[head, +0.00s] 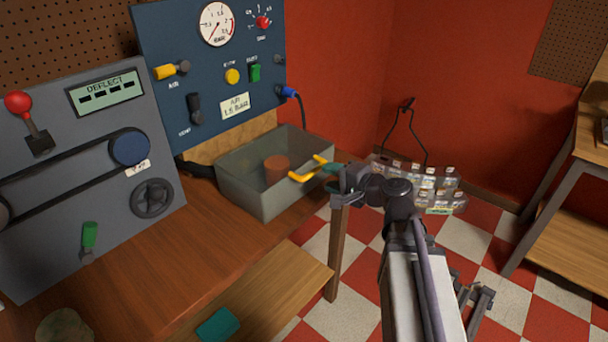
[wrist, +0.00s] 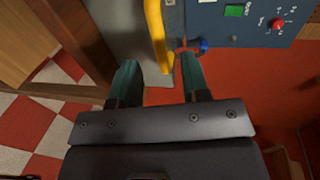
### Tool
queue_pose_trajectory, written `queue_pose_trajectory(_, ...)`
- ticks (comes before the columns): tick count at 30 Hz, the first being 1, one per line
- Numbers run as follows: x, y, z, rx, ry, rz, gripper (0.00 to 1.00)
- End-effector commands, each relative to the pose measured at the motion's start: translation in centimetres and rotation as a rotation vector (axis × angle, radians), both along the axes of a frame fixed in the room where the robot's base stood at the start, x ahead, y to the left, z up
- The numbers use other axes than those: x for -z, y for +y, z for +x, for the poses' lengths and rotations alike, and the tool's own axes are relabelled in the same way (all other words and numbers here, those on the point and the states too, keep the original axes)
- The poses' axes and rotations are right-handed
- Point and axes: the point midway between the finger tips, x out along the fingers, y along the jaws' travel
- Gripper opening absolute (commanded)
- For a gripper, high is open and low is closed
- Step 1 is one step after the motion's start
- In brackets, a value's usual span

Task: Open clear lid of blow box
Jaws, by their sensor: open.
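The blow box (head: 243,194) is a grey, see-through box at the right end of the wooden bench, with a brown cylinder (head: 277,168) inside. Its clear lid is hard to tell apart from the walls. A yellow handle (head: 311,170) sticks out at the box's right side. My gripper (head: 326,168) is at the handle's right end, with teal fingers. Contact cannot be told.
A blue panel (head: 150,50) with gauge and switches stands behind the box, and a blue plug (head: 289,92) with a black cable hangs close above it. A grey machine (head: 70,220) stands left.

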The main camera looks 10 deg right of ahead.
Motion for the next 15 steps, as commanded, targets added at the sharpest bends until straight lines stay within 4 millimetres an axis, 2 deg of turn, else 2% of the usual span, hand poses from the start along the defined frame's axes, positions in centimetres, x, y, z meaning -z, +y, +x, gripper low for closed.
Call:
queue_pose_trajectory(3,1.0,1.8,2.5,-0.005,-0.001,-0.001,0.42)
queue_pose_trajectory(7,1.5,3.5,4.7,-0.003,0.0,0.0,0.42)
queue_pose_trajectory(11,1.8,4.5,6.0,-0.002,0.0,-0.002,0.42)
queue_pose_trajectory(15,1.8,4.8,6.4,-0.001,0.0,-0.002,0.42)
